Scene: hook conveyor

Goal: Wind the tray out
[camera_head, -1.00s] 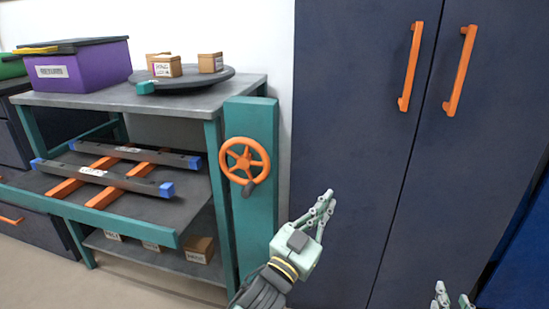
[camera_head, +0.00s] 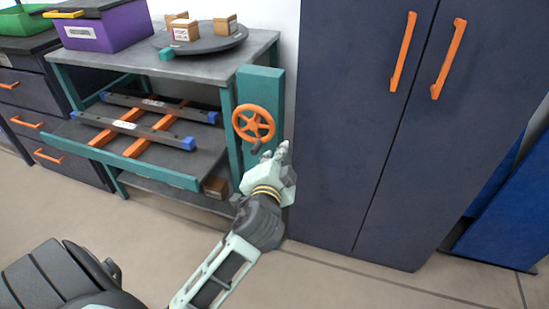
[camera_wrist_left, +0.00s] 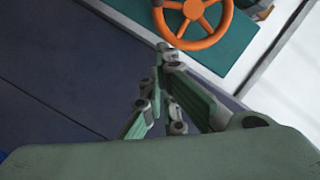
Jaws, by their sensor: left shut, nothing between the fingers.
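The tray (camera_head: 165,178) is a grey shelf with a teal front edge, sticking out of the bench's left part. Two dark bars with blue ends lie on it across orange strips. My left gripper (camera_head: 276,153) is shut and empty, just below and right of the knob, apparently apart from it. In the left wrist view its fingers (camera_wrist_left: 165,70) point toward the wheel (camera_wrist_left: 193,15). My right gripper is out of view.
A dark cabinet (camera_head: 340,130) with orange handles stands right beside the post. A round plate (camera_head: 205,42) with small boxes and a purple bin (camera_head: 105,30) are on the bench top. Drawers stand at the left. The floor in front is open.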

